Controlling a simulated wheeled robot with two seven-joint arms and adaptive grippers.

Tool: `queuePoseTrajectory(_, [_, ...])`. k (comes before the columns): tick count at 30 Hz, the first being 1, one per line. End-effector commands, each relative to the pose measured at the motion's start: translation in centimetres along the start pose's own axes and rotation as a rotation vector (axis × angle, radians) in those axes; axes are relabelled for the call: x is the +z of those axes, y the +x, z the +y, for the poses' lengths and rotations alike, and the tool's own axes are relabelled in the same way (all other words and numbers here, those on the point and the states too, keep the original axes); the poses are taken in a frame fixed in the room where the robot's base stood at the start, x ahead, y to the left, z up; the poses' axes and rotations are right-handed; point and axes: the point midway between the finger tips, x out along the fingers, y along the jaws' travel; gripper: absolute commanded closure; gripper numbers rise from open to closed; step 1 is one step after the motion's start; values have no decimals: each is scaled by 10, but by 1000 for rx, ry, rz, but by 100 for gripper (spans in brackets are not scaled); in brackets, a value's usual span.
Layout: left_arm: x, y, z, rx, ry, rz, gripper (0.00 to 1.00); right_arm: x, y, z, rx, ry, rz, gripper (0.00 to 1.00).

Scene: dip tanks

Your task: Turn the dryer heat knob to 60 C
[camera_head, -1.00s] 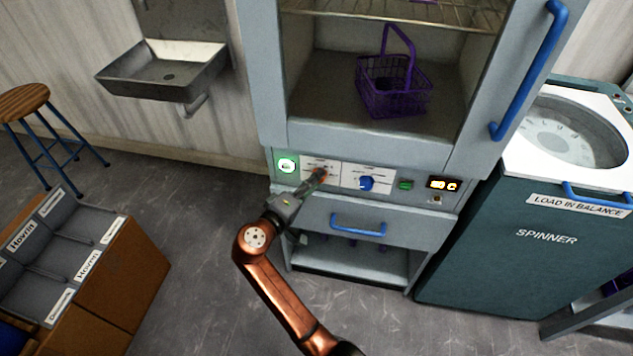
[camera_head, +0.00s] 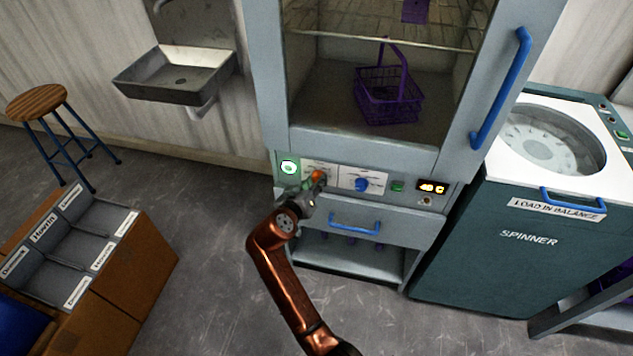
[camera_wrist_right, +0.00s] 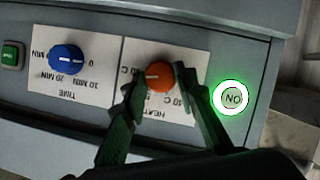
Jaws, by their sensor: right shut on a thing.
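The orange heat knob (camera_wrist_right: 160,77) is on a white label plate on the dryer's front panel, and it also shows in the head view (camera_head: 318,175). My right gripper (camera_wrist_right: 160,80) has one finger on each side of it and is shut on it; in the head view the gripper (camera_head: 313,184) partly covers the plate. The wrist view shows the panel upside down, and a pale pointer line on the knob faces picture left. Some scale marks are hidden by the fingers. The lit display (camera_head: 432,187) ends in C; its digits are blurred. My left gripper is out of view.
A blue time knob (camera_wrist_right: 67,59), a green button (camera_wrist_right: 12,55) and a ring-lit ON button (camera_wrist_right: 232,98) share the panel. A blue drawer handle (camera_head: 354,226) is below.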

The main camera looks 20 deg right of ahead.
Motion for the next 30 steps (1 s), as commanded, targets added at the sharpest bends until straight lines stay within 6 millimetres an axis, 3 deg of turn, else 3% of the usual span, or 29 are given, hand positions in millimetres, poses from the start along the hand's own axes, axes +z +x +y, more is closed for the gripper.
queuePoseTrajectory(12, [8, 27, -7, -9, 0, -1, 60, 4, 2, 3, -60, 155, -3, 98])
queuePoseTrajectory(27, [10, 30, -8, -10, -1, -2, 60, 5, 2, 2, -67, 172, -3, 98])
queuePoseTrajectory(28, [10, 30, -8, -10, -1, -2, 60, 5, 2, 2, -67, 172, -3, 73])
queuePoseTrajectory(30, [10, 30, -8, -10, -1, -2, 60, 5, 2, 2, -68, 172, -2, 68])
